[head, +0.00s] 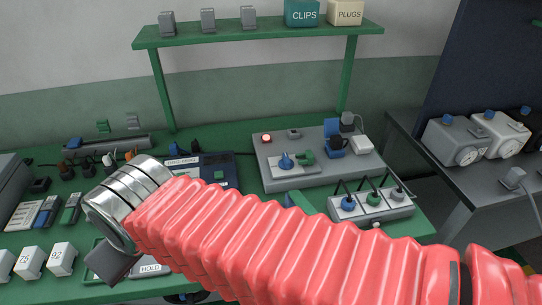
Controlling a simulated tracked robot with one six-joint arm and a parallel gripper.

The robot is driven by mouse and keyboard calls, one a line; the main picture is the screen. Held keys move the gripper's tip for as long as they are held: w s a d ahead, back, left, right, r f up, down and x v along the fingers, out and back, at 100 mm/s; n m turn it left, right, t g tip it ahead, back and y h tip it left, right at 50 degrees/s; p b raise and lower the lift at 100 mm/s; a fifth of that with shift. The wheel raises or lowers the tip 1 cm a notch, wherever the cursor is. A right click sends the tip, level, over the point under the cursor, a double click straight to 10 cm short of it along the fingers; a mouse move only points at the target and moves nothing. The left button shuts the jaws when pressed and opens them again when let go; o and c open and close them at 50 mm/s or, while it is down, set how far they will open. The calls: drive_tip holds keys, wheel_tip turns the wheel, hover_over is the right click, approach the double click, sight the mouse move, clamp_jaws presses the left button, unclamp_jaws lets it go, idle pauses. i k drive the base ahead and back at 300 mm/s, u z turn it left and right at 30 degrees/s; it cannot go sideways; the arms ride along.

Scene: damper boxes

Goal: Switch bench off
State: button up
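A grey panel box (312,178) sits on the right part of the green bench (232,135). On it a red lamp (266,138) glows at the left. A blue knob (286,161) and a green part (306,157) sit on a light plate at its front. A grey switch-like part (293,133) is at its back edge. Which of these is the bench switch I cannot tell. My red ribbed arm crosses the foreground to a silver ringed wrist at the left. My gripper (108,263) seems to be the dark grey part below the wrist, well left of the panel; its fingers cannot be made out.
A strip with three plugs (372,204) stands right of the panel's front. Plugs and a blue part (334,138) crowd the panel's right end. White numbered boxes (62,258) stand at front left. Grey dial boxes (455,140) stand at right.

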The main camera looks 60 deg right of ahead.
sight(286, 164)
drive_tip(key=u, duration=0.45)
drive_tip(key=k, duration=1.3)
drive_tip(key=z, duration=0.75)
drive_tip(key=i, duration=1)
drive_tip(key=z, duration=0.05)
